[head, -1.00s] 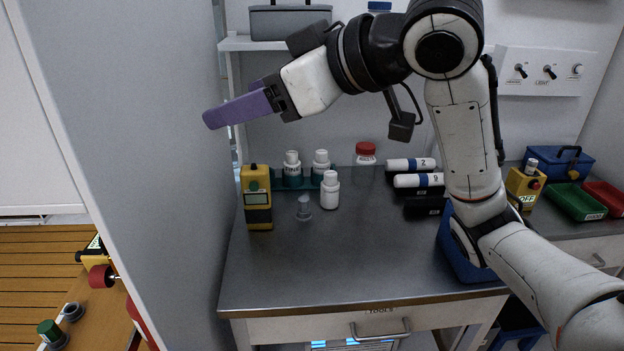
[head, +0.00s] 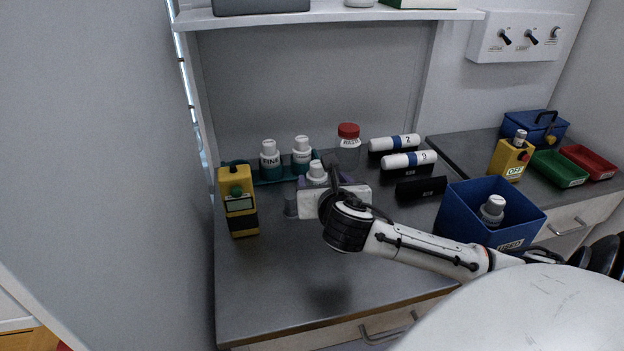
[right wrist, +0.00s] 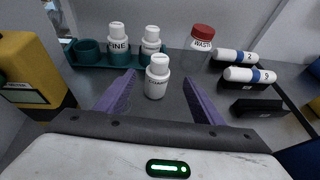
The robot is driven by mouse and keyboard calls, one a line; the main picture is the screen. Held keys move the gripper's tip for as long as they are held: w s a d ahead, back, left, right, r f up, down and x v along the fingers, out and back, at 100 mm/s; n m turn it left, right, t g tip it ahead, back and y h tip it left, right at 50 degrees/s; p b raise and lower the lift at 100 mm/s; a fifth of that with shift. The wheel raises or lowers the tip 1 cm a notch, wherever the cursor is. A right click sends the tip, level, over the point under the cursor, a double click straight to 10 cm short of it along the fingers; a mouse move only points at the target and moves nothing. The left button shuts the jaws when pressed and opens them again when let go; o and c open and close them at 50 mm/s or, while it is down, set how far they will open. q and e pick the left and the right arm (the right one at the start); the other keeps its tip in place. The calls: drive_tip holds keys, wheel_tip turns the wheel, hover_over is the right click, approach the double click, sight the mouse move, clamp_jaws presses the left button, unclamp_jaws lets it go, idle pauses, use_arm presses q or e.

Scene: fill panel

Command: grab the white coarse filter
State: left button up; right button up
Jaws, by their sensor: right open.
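A white capped bottle (head: 316,172) stands upright on the grey counter; its label is too small to read surely. In the right wrist view this bottle (right wrist: 157,78) stands between the purple fingers of my right gripper (right wrist: 158,88). The fingers are open, with a gap on each side. In the head view my right gripper (head: 325,184) partly hides the bottle. Behind it, a white bottle marked FINE (right wrist: 118,42) and another white bottle (right wrist: 150,43) stand in a teal rack (right wrist: 88,54). My left gripper is not in view.
A blue bin (head: 470,222) holding a white-capped bottle (head: 492,210) is at right. The front counter is clear.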

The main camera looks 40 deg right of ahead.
sight(318, 173)
drive_tip(key=x, duration=0.9)
drive_tip(key=shift+w+a, duration=0.1)
drive_tip(key=shift+c, duration=0.2)
drive_tip(key=c, duration=1.2)
drive_tip(key=shift+o, duration=0.2)
drive_tip(key=shift+r, duration=0.1)
